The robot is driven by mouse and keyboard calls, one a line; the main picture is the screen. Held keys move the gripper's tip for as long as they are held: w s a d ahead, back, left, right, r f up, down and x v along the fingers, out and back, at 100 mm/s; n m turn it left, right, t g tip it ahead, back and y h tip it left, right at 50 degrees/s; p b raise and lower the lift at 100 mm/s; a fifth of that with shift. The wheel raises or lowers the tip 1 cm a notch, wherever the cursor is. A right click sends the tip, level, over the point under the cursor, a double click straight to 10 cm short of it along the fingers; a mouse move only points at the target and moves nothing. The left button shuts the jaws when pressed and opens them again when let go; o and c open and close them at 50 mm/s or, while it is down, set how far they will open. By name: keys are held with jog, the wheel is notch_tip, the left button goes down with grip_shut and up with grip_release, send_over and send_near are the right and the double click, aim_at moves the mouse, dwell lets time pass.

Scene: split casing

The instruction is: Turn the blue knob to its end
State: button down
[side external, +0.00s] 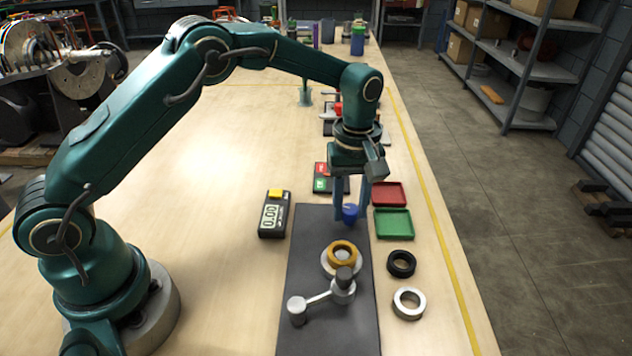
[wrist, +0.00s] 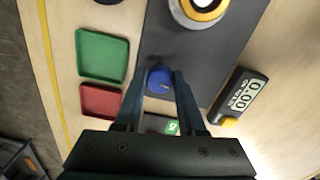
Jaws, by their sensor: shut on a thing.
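The blue knob (side external: 350,213) stands at the far end of the dark grey mat (side external: 310,245). My gripper (side external: 349,208) points down over it, with one finger on either side. In the wrist view the round blue knob (wrist: 160,78) sits between the two fingertips of my gripper (wrist: 158,82), which is shut on it. A small mark shows on the knob's top face. The fingers partly hide the knob's sides, and how far it is turned cannot be told.
Red (side external: 389,194) and green (side external: 394,223) trays lie right of the mat, near my gripper. A black meter (side external: 274,216) stands left. An orange ring (side external: 342,254) and a grey crank (side external: 322,297) sit on the mat. Black (side external: 401,263) and silver (side external: 409,303) rings lie right.

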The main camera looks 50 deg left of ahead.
aim_at(349, 208)
jog(key=m, duration=0.5)
jog(key=shift+m, duration=0.3)
jog(key=m, duration=0.5)
jog(key=shift+a, duration=0.1)
jog(key=m, duration=0.5)
jog(key=shift+r+m, duration=0.1)
jog(key=shift+m, duration=2.5)
jog(key=c, duration=0.5)
grip_release()
jog(key=shift+r, duration=2.55)
